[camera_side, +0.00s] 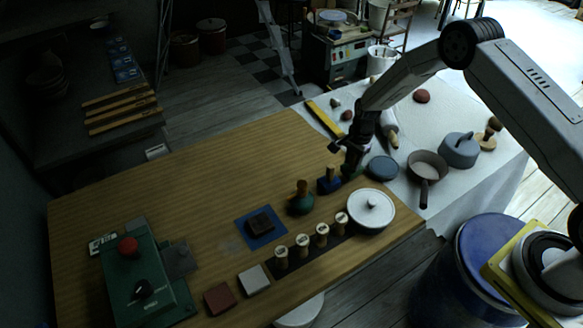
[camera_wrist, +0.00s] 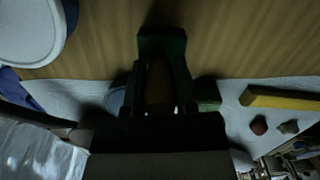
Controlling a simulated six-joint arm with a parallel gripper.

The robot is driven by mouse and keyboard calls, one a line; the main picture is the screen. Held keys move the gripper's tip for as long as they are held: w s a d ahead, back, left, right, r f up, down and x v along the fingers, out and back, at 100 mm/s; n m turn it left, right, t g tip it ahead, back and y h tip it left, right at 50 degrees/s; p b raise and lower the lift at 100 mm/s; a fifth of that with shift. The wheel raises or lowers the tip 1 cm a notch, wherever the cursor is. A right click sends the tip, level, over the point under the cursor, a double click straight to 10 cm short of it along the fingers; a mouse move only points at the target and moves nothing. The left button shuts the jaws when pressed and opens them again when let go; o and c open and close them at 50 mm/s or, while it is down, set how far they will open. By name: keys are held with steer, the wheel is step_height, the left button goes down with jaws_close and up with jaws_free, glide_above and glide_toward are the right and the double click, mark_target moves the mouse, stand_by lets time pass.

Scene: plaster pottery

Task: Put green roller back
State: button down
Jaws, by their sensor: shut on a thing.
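My gripper (camera_side: 351,160) is low over the far right part of the wooden table in the side view. In the wrist view my gripper (camera_wrist: 160,72) has its two fingers closed on a brown wooden handle (camera_wrist: 158,85). A dark green body (camera_wrist: 161,42) shows just past the fingertips, in line with the handle; I take this as the green roller. In the side view a bit of green (camera_side: 350,173) shows under the fingers, mostly hidden. I cannot tell whether it touches the table.
A blue wooden-handled tool (camera_side: 328,184) and a dark green one (camera_side: 301,202) stand close by on the left. A blue-grey disc (camera_side: 382,168) lies right. The table's back left is clear.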

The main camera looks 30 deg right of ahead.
steer(key=shift+f, duration=0.3)
steer(key=shift+s+f, duration=0.15)
steer(key=shift+f, duration=0.6)
steer(key=shift+c, duration=2)
jaws_free()
steer(key=shift+s, duration=0.1)
steer(key=r, duration=0.4)
steer(key=d+r, duration=0.1)
steer(key=r, duration=0.8)
steer(key=shift+w+d+r, duration=0.15)
steer(key=shift+w+d, duration=0.05)
steer(key=shift+w, duration=0.15)
